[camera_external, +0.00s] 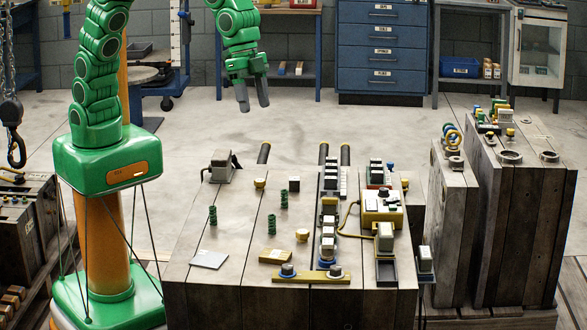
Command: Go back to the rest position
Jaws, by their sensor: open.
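My gripper (252,95) hangs from the green arm at the top centre of the external view, fingers pointing down. The two grey fingers are apart, with nothing visible between them. It is in the air, and in the picture it appears above and behind the far edge of the large block-like mould (240,235). No rest position is marked in view.
Small parts cover the mould's top: green springs (213,216), a flat plate (209,259), a yellow box unit (382,210). More tall moulds (525,190) stand at right. A chain hook (14,140) hangs at left. A blue drawer cabinet (381,50) stands behind open floor (300,115).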

